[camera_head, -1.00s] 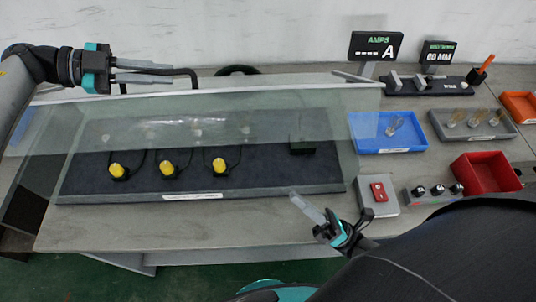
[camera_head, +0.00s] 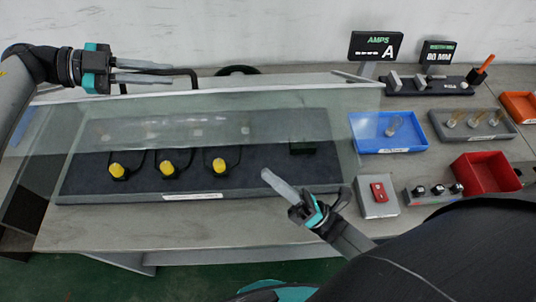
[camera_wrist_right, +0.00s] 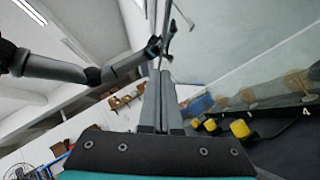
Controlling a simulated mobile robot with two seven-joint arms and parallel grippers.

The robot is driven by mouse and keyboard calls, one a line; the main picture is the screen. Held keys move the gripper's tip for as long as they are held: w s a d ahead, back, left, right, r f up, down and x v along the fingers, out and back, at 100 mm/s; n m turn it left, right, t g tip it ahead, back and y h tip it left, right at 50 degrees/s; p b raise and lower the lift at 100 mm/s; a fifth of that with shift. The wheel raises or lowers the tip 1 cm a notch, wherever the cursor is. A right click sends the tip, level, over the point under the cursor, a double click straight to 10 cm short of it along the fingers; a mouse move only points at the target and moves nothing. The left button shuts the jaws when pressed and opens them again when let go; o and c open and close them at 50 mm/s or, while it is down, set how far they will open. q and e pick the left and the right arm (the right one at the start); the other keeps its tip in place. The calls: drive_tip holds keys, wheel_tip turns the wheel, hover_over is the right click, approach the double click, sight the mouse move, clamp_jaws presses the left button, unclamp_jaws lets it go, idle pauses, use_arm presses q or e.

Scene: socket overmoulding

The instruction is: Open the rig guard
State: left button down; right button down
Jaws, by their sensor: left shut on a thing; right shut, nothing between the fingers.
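The rig guard (camera_head: 230,105) is a clear panel with a pale upper edge, over the dark rig bed. A black bar handle (camera_head: 190,73) stands above that edge. My left gripper (camera_head: 168,73) is shut on the handle at the upper left. In the right wrist view, the guard (camera_wrist_right: 235,45) is a large clear sheet at the right, with my left gripper (camera_wrist_right: 158,45) at its edge. The guard looks raised; its exact angle is unclear. My right gripper (camera_head: 268,175) is shut and empty, near the bed's front right; its fingers (camera_wrist_right: 157,100) also show in the wrist view.
Three yellow-capped sockets (camera_head: 168,168) with black cables sit on the rig bed (camera_head: 100,190). A red-switch box (camera_head: 378,193), blue tray (camera_head: 385,145), red bin (camera_head: 487,172) and knob panel (camera_head: 437,194) are at the right. Two displays (camera_head: 375,46) stand behind. The bench front is clear.

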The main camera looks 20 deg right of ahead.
drive_tip(key=shift+w+r, duration=0.75)
drive_tip(key=shift+r, duration=0.3)
drive_tip(key=shift+w+r, duration=0.75)
drive_tip(key=shift+r, duration=0.25)
